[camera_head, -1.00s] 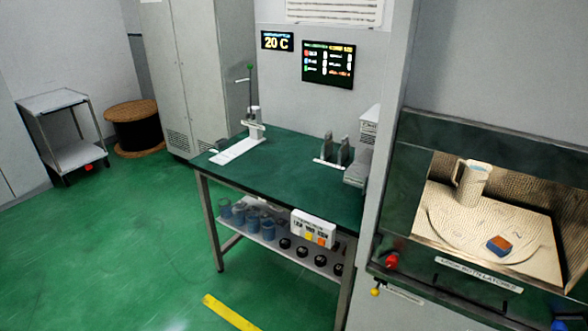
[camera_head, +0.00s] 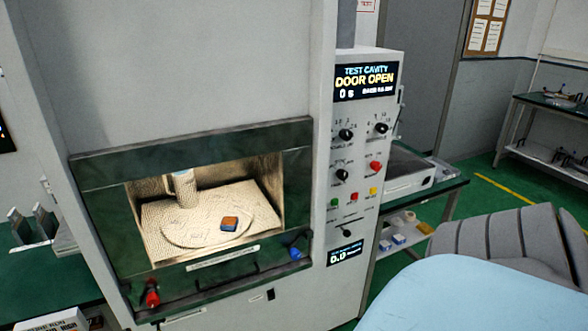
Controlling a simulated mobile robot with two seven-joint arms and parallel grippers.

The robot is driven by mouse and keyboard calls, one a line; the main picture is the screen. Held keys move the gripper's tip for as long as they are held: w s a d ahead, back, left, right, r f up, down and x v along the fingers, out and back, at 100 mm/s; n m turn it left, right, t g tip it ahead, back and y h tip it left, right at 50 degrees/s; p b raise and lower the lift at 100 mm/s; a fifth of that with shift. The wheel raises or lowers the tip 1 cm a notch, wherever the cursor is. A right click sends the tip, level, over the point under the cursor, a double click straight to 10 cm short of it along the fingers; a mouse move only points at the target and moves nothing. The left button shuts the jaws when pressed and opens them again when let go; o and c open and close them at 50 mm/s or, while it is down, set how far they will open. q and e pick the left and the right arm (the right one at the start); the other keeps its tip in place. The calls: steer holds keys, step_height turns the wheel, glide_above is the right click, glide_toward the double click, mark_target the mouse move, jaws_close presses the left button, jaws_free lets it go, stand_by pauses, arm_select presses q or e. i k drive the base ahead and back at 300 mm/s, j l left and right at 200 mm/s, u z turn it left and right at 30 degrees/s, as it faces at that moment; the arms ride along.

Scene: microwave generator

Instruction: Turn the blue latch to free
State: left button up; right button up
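The blue latch (camera_head: 296,253) sits at the lower right corner of the test cavity's dark green front frame (camera_head: 190,140). It looks tilted; its exact setting is too small to tell. A red latch (camera_head: 151,293) sits at the lower left corner of the same frame. The cavity is open and lit inside. Neither of my grippers is in view.
Inside the cavity are a mug (camera_head: 185,188) and an orange and blue block (camera_head: 229,224) on a round plate. A control panel (camera_head: 361,150) reading DOOR OPEN stands right of the cavity. A light blue surface (camera_head: 480,290) and a grey ribbed shape (camera_head: 500,245) fill the lower right.

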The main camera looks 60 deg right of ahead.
mark_target(300, 241)
steer(key=z, duration=1.8)
steer(key=i+j+u, duration=0.6)
steer(key=i+j, duration=0.05)
steer(key=j, duration=0.05)
